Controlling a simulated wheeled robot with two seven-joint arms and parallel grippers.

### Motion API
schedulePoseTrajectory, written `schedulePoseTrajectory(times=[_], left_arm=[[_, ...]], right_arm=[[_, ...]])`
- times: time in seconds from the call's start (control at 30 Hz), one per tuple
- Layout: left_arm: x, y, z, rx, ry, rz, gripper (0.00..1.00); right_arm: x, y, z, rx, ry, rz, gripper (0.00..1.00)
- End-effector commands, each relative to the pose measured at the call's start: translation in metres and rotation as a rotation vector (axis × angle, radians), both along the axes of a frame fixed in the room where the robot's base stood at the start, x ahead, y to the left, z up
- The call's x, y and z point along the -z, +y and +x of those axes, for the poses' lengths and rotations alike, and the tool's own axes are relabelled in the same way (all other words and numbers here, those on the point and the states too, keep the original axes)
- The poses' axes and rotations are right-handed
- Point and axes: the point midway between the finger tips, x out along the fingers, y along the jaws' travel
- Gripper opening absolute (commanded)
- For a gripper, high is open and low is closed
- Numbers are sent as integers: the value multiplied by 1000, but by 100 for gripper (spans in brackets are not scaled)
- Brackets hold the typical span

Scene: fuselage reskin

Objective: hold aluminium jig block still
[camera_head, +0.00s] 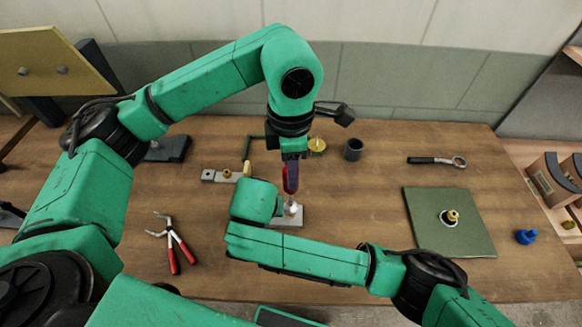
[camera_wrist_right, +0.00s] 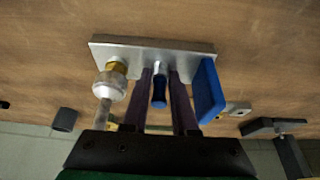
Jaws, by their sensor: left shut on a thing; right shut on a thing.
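The aluminium jig block (camera_head: 288,222) lies on the wooden bench, partly hidden by my right arm in the head view. In the right wrist view the block (camera_wrist_right: 195,48) is a silver plate with a brass fitting and whitish cap (camera_wrist_right: 108,84) at its left end. A blue upright piece (camera_wrist_right: 208,92) stands by its right end. My right gripper (camera_wrist_right: 160,80) is at the block's middle, its fingers on either side of a blue peg; the head view hides its fingers. My left gripper (camera_head: 291,160) points down, shut on a red tool (camera_head: 290,180) above the whitish cap.
Red-handled pliers (camera_head: 172,245) lie at the left. A second metal strip (camera_head: 212,176), a dark cup (camera_head: 353,150) and a ratchet wrench (camera_head: 435,160) lie behind. A green plate (camera_head: 425,225) and a blue knob (camera_head: 526,237) are at the right.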

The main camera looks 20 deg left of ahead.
Motion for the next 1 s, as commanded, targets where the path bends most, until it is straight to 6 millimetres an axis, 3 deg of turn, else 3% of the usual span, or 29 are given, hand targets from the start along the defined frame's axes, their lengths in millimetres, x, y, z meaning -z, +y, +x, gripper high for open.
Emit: schedulePoseTrajectory(times=[1.0], left_arm=[[17,0,0,1,-1,-1,0]], right_arm=[[-1,0,0,0,-1,1,0]])
